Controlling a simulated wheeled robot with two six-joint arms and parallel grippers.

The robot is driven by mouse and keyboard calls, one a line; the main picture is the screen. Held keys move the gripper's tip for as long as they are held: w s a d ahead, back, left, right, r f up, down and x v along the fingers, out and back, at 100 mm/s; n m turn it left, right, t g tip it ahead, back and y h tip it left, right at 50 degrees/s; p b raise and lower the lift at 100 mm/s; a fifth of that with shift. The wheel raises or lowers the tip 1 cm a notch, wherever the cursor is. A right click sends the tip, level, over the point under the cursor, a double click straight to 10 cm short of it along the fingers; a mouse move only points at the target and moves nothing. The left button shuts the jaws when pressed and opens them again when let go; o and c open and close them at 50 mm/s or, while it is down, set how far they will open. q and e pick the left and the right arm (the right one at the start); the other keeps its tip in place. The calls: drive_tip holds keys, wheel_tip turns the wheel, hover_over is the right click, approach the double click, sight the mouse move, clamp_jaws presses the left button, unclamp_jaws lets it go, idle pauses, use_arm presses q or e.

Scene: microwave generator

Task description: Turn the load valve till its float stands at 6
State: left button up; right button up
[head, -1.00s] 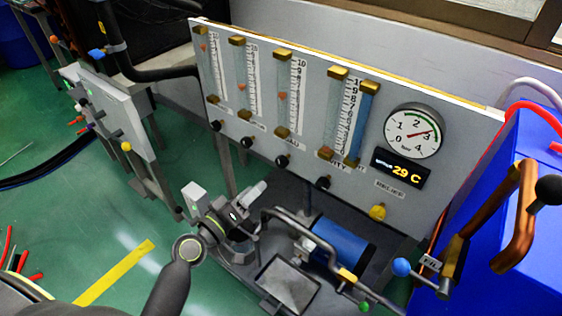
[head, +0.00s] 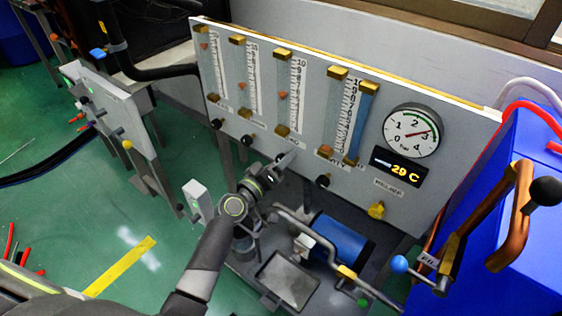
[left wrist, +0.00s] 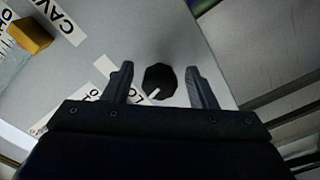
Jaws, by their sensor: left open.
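The load meter (head: 289,90) is the third tube from the left on the grey panel. Its orange float (head: 282,96) stands near the middle of the scale; the exact number is too small to read. The load valve is a black knob (left wrist: 159,81) with a white mark, beside a partly covered label starting "LO" in the left wrist view. In the head view my gripper hides it. My left gripper (head: 287,159) is open at the panel. In the left wrist view its fingers (left wrist: 160,85) stand on either side of the knob, without visible contact. My right gripper is out of view.
The cavity valve knob (head: 323,181) is just to the right, with other black knobs (head: 247,142) to the left. A yellow knob (head: 376,210) and a pressure gauge (head: 411,131) are farther right. A blue cylinder (head: 342,238) and pipes stand below the panel.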

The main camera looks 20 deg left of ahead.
use_arm(q)
drive_tip(key=c, duration=1)
drive_tip(key=shift+n, duration=0.8)
drive_tip(key=o, duration=1)
drive_tip(key=b+v, duration=0.2)
drive_tip(key=v, duration=1.5)
drive_tip(key=shift+s, duration=0.25)
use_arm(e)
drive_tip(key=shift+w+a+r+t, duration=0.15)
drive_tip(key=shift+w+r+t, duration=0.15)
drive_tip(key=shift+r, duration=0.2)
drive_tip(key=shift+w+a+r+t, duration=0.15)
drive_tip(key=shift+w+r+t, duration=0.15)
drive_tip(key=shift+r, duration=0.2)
use_arm(q)
drive_tip(key=shift+a, duration=0.1)
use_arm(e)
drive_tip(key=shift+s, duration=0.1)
